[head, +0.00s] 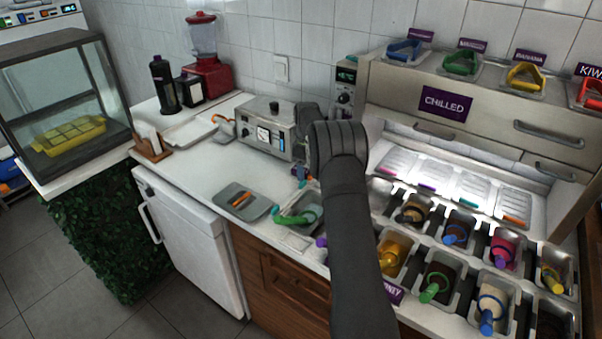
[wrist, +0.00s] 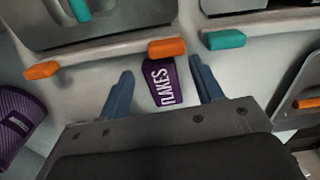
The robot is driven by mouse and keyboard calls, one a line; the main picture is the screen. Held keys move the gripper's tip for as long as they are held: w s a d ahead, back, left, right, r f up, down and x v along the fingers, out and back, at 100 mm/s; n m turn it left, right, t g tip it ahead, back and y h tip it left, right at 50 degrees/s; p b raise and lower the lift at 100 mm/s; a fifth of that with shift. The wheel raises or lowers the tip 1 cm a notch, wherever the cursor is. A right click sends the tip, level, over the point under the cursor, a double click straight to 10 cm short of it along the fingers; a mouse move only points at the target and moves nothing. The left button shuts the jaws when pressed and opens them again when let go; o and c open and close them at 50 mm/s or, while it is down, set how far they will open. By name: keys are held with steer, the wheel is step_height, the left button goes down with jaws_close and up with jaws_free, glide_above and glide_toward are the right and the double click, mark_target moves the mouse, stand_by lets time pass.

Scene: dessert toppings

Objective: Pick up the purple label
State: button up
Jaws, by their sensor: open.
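In the wrist view a purple label (wrist: 163,88) with white lettering that seems to read "FLAKES" lies on the pale counter surface. My gripper (wrist: 161,68) is open, with one blue finger on each side of the label. Gaps show between the label and both fingers, and nothing is held. I cannot tell how high the fingers are above the surface. In the head view my dark arm reaches over the counter, and the label between the fingers cannot be made out there. Another purple label (head: 393,291) sits on the front edge of the topping bins.
Orange handle ends (wrist: 167,48) and a teal one (wrist: 224,39) lie close beyond the fingers. A dark purple object (wrist: 16,122) is at the wrist view's left. In the head view, a grey tray (head: 262,207) and a steel machine (head: 265,136) stand near my arm; topping bins (head: 437,268) are right.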

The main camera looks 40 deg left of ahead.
steer(key=c, duration=1.1)
steer(key=shift+o, duration=0.2)
steer(key=shift+r, duration=0.15)
